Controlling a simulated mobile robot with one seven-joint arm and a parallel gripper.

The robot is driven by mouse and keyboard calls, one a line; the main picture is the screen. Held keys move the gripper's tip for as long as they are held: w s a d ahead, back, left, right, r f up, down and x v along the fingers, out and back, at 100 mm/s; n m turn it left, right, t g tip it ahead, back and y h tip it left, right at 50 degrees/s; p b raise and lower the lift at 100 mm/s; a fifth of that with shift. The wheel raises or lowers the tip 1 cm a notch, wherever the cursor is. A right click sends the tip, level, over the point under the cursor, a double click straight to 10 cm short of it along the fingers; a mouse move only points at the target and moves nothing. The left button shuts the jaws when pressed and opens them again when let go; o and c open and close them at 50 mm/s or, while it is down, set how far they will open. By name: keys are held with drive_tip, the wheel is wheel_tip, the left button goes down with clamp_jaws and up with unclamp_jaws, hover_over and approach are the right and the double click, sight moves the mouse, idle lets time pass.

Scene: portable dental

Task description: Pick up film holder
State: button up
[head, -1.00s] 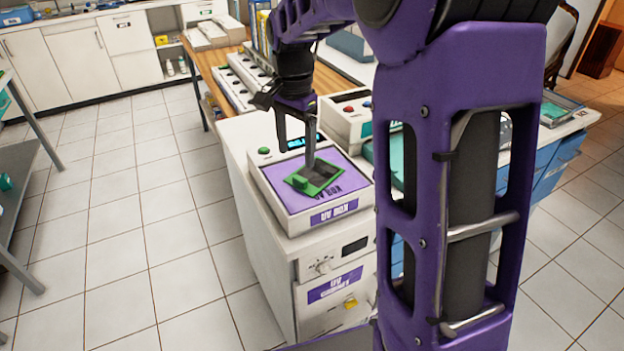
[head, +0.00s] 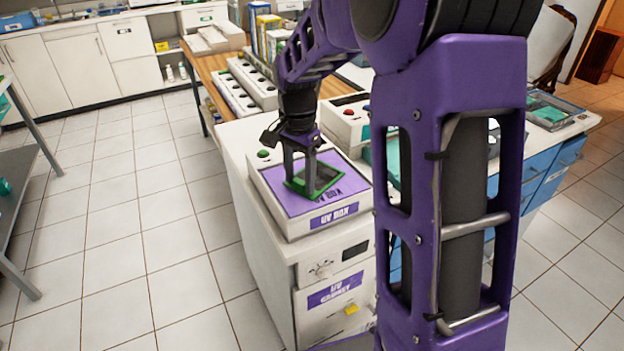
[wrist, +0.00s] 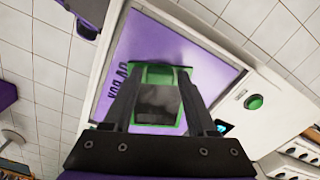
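The film holder (head: 324,186), a green frame with a dark middle, lies on the purple top of the UV box (head: 343,195). In the wrist view the film holder (wrist: 159,98) shows between the two fingers, its raised green part near the fingertips. My gripper (head: 301,187) points down over the holder, with its fingers apart on either side of the green part. In the wrist view my gripper (wrist: 161,80) looks open, with no clear sign of a firm hold. The fingers hide part of the holder.
The UV box stands on a white cabinet (head: 285,255). A similar box with a red button (head: 346,112) stands behind it. A green button (wrist: 254,102) sits on the UV box beside the purple panel. Tiled floor (head: 120,240) at the left is clear.

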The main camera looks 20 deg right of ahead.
clamp_jaws()
